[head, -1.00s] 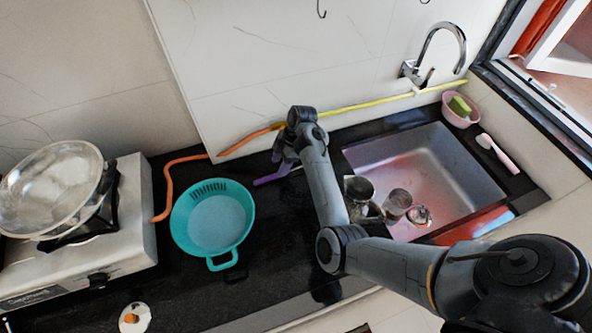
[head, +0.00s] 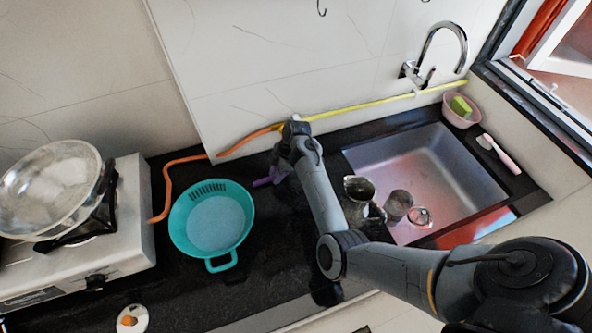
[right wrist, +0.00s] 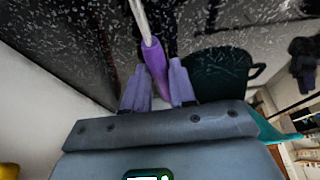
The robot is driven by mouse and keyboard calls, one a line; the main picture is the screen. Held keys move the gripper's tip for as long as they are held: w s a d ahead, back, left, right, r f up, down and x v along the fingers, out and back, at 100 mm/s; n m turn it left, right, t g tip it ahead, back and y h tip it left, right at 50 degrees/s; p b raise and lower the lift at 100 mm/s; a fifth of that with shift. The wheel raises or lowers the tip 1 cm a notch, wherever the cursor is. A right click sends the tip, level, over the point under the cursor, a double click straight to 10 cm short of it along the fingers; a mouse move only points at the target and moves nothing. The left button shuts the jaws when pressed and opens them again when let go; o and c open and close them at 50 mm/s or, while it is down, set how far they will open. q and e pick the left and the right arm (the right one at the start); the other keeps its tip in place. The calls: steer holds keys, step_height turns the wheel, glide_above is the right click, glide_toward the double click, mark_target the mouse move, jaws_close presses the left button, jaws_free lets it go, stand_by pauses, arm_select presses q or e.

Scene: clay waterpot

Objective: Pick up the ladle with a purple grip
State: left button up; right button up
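The ladle's purple grip (head: 262,182) lies on the black counter, left of my right gripper (head: 281,178) in the head view. In the right wrist view the purple grip (right wrist: 155,62) runs between the two fingers of my right gripper (right wrist: 160,78), with its pale shaft leading up out of the picture. The fingers look apart, on either side of the grip, with a thin gap; I see no firm hold. The ladle's bowl is hidden in the head view. My left gripper is not in view.
A teal colander (head: 180,226) stands left of the gripper. A stove (head: 130,215) with a glass-like bowl (head: 50,190) is far left. An orange and yellow hose (head: 350,107) runs along the wall. The sink (head: 440,160) is at right, with a metal jug (head: 358,188) by its left edge.

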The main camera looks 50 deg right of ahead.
jaws_close()
steer(key=shift+r, duration=0.75)
step_height(320, 180, up, 3)
steer(key=shift+f+p, duration=0.2)
steer(key=shift+p, duration=0.25)
steer(key=s+d+r+p, duration=0.3)
steer(key=s+d+r, duration=0.4)
steer(key=s, duration=0.2)
steer(key=shift+s, duration=0.25)
